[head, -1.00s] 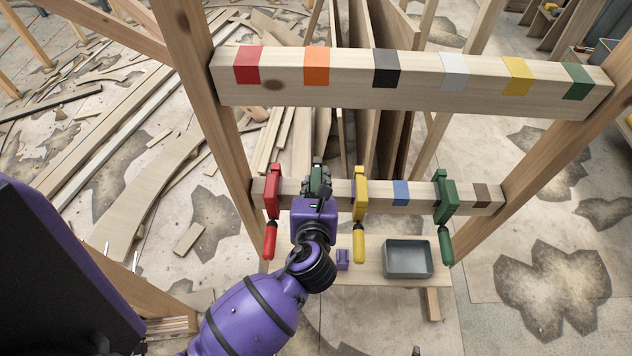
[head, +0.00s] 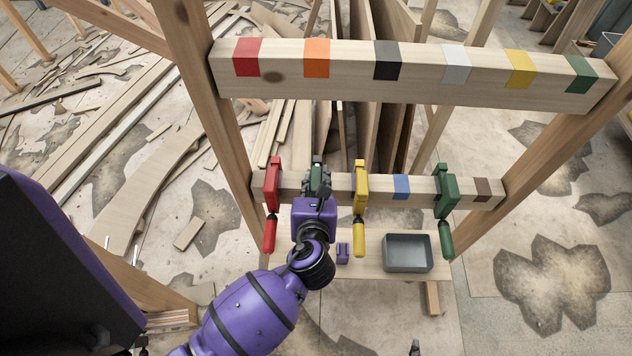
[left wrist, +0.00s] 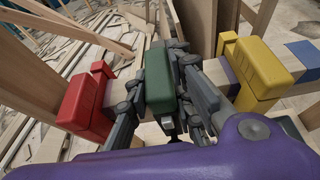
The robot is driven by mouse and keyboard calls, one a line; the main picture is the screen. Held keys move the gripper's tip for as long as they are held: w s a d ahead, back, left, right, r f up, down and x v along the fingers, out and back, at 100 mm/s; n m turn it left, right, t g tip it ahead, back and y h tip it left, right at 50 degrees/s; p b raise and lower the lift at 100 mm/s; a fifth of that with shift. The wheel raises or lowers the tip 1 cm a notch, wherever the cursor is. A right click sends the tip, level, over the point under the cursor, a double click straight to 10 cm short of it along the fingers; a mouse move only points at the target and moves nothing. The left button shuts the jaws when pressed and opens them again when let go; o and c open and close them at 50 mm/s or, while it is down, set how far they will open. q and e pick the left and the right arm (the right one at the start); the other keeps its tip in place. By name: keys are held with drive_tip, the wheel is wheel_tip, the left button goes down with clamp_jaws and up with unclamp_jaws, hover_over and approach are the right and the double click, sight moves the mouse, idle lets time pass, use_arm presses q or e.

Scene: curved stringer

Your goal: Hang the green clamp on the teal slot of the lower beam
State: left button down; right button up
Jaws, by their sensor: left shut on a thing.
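My left gripper (head: 316,190) is at the lower beam (head: 342,187), shut on a dark green clamp (head: 318,172). In the left wrist view this clamp (left wrist: 160,82) sits upright between the grey fingers (left wrist: 165,100). It is at the beam, between a red clamp (head: 273,185) and a yellow clamp (head: 360,190). The arm hides its lower part, so I cannot tell whether it rests on the beam. No teal patch shows; the gripper and clamp cover that stretch. A second green clamp (head: 445,197) hangs farther right. My right gripper is not clearly seen.
The red clamp (left wrist: 82,105) and yellow clamp (left wrist: 262,70) stand close on either side of the fingers. Blue (head: 401,187) and brown (head: 482,189) patches are bare. The upper beam (head: 420,90) carries no clamps. A grey tray (head: 408,253) lies on a board below.

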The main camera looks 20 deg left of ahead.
use_arm(q)
drive_tip(key=shift+f, duration=0.35)
use_arm(e)
drive_tip(key=shift+s, duration=0.15)
use_arm(q)
drive_tip(key=c, duration=1.5)
unclamp_jaws()
drive_tip(key=shift+o, duration=0.2)
use_arm(e)
drive_tip(key=shift+w+r, duration=0.15)
drive_tip(key=shift+w, duration=0.25)
use_arm(q)
drive_tip(key=shift+f, duration=0.15)
